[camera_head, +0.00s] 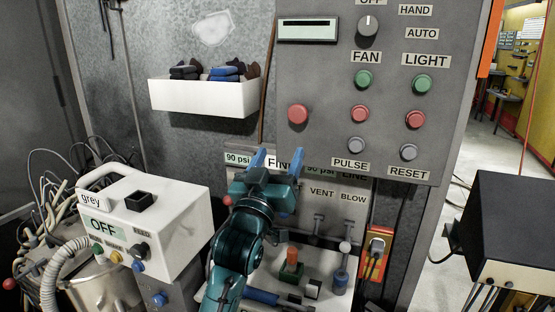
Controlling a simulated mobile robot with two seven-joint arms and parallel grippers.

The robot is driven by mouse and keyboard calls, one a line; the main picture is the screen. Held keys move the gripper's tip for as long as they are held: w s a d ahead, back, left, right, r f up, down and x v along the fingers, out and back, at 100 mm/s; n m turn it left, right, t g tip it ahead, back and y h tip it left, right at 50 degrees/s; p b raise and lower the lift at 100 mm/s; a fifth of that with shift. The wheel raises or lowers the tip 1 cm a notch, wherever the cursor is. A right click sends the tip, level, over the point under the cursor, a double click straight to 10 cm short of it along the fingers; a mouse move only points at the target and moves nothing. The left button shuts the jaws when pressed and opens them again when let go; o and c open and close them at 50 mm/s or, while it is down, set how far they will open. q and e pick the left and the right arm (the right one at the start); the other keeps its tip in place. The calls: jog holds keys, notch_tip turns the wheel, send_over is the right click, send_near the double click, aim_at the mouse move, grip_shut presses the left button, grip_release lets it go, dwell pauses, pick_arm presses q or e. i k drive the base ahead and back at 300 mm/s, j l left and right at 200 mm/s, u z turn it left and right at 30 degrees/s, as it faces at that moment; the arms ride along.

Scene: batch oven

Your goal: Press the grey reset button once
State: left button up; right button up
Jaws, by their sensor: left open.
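The grey reset button (408,152) sits at the lower right of the grey control panel (320,75), just above the RESET label (409,174). A similar grey button (357,144) sits left of it, above the PULSE label (350,163). My left gripper (276,161) points up, with its two blue fingers apart and nothing between them. In the picture it is near the panel's lower left edge, left of and slightly below the reset button, and apart from it. My right gripper is not in view.
Red and green FAN and LIGHT buttons (415,119) sit above the grey ones. A larger red button (298,114) is at the panel's left. A lower panel with VENT and BLOW levers (346,247) stands below. A white box (150,225) is at left; a black box (515,235) at right.

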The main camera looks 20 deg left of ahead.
aim_at(409, 151)
jog(key=k, duration=1)
